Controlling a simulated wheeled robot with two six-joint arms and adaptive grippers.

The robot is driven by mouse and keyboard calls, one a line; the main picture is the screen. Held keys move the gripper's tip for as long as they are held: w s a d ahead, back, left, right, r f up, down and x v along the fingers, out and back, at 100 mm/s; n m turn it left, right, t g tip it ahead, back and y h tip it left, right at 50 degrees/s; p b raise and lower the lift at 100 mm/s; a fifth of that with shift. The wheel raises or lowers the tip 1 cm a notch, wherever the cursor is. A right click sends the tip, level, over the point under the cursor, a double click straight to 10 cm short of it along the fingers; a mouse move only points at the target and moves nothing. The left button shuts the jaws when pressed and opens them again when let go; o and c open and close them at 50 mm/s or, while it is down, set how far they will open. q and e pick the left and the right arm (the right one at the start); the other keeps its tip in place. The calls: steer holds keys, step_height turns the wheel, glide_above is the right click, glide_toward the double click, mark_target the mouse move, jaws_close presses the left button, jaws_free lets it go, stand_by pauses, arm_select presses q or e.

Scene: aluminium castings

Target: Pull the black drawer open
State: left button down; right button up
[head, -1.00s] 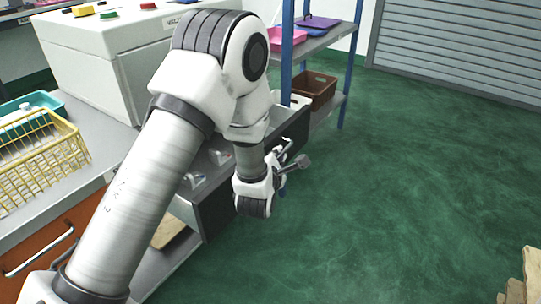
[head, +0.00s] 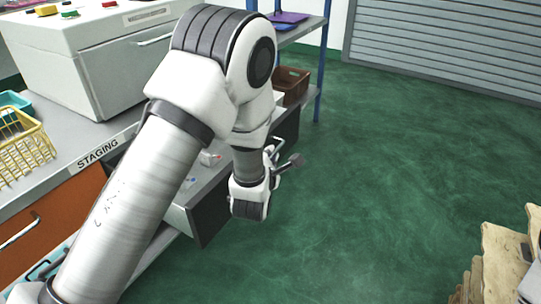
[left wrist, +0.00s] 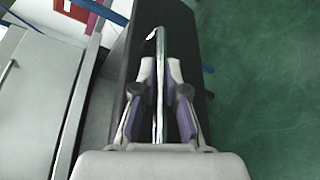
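The black drawer (head: 211,213) stands out from under the grey counter, partly open, with small items visible inside. Its dark front also fills the middle of the left wrist view (left wrist: 186,40). Its silver bar handle (left wrist: 160,45) runs between the two fingers of my left gripper (left wrist: 160,72). The fingers lie close on both sides of the bar and appear closed on it. In the head view my left gripper (head: 276,160) is at the drawer front, and my arm hides part of the drawer.
An orange drawer (head: 60,212) is at the left under the counter, below a yellow wire basket (head: 22,150). A blue-posted shelf (head: 322,60) with a brown crate (head: 291,84) stands behind. Tan stacked goods (head: 503,262) are at lower right. The green floor (head: 400,160) between is clear.

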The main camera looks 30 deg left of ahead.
arm_select(q)
steer(key=c, duration=1.2)
jaws_free()
steer(key=v, duration=0.7)
steer(key=shift+s, duration=0.3)
steer(key=shift+f, duration=0.1)
